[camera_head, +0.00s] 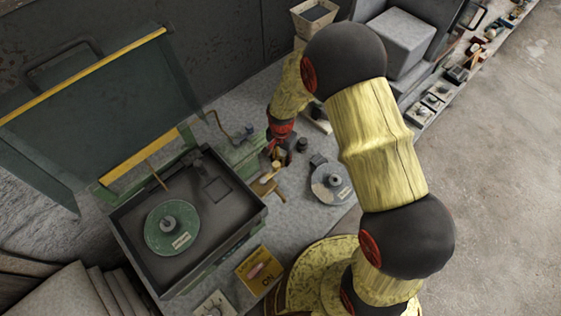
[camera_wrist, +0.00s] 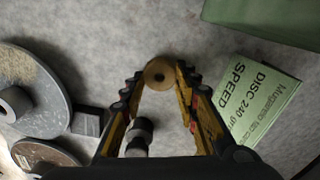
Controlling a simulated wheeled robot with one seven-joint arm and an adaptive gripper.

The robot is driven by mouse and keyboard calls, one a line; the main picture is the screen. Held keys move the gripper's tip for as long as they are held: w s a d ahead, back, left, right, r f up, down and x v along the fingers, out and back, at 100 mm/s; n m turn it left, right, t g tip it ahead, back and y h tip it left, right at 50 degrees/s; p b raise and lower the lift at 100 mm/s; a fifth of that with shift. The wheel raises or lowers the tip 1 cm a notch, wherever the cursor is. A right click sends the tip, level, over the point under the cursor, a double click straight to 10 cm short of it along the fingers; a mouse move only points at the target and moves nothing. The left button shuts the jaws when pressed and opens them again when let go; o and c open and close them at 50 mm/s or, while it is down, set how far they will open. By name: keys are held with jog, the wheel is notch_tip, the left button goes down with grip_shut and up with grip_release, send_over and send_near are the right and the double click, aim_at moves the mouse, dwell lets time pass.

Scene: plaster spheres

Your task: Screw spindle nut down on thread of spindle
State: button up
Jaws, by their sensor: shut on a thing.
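My gripper (camera_wrist: 160,75) is shut on a small round brass piece with a dark centre hole, which appears to be the spindle nut (camera_wrist: 158,73). The piece is between the fingertips. In the head view my gripper (camera_head: 273,148) is over the bench, right of the dark open pan (camera_head: 256,205). In the pan lies a green disc (camera_head: 155,240) with a grey hub (camera_head: 169,222) at its centre, possibly where the spindle is. The thread cannot be made out. The nut is apart from this hub.
A grey disc (camera_head: 323,190) lies on the bench right of my gripper, with a dark knob (camera_head: 302,145) and small block (camera_head: 318,160) nearby. A raised green lid (camera_head: 100,105) stands behind the pan. A yellow sign (camera_head: 259,271) is in front. A green labelled card (camera_wrist: 262,100) lies at right.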

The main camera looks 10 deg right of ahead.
grip_shut()
